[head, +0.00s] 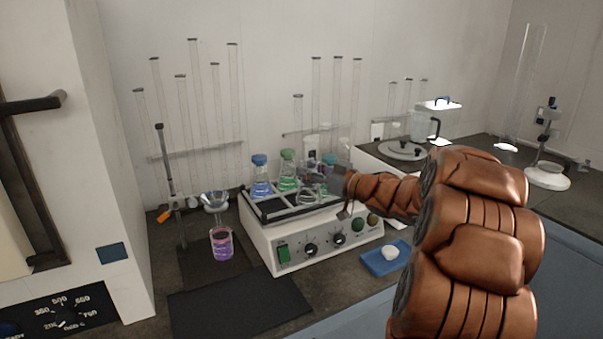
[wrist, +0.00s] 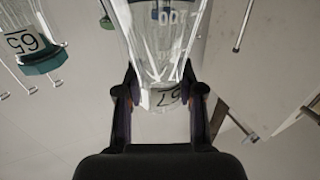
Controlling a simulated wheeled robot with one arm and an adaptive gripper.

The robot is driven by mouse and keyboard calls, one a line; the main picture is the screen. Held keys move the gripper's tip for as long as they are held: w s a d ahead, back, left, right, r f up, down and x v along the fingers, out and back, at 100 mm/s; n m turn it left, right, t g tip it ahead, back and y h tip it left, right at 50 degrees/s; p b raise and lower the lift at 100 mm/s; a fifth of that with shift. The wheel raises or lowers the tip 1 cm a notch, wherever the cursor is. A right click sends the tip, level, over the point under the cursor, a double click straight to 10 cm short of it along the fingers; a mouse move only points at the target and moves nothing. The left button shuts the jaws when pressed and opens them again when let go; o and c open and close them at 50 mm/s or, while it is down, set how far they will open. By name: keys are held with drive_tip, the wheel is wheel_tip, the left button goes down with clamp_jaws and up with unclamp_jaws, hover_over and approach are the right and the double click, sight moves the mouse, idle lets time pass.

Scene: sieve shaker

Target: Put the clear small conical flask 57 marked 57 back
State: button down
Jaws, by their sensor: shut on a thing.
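In the wrist view my gripper (wrist: 160,90) is shut on the neck of a clear small conical flask (wrist: 160,45). A label reading 57 shows between the fingers, and the flask looks empty. In the head view my gripper (head: 338,187) is at the right side of the shaker's dark tray (head: 268,213), partly hidden by my arm. The held flask is hard to make out there among the other glass. I cannot tell whether its base touches the tray.
A blue-capped flask (head: 261,178) and a green flask (head: 287,172) stand on the shaker (head: 290,250). A teal-capped flask (wrist: 38,55) is beside the held one in the wrist view. A funnel stand with a purple beaker (head: 222,244) is left; a blue tray (head: 377,263) is right.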

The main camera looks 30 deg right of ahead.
drive_tip(key=w+d+f+p, duration=0.1)
drive_tip(key=w+d+f, duration=0.1)
drive_tip(key=w+f, duration=0.2)
drive_tip(key=shift+w, duration=1.6)
drive_tip(key=shift+d+f, duration=0.1)
drive_tip(key=shift+f, duration=0.15)
drive_tip(key=c, duration=0.7)
unclamp_jaws()
drive_tip(key=shift+r, duration=0.1)
drive_tip(key=b+v, duration=0.1)
drive_tip(key=v, duration=1.1)
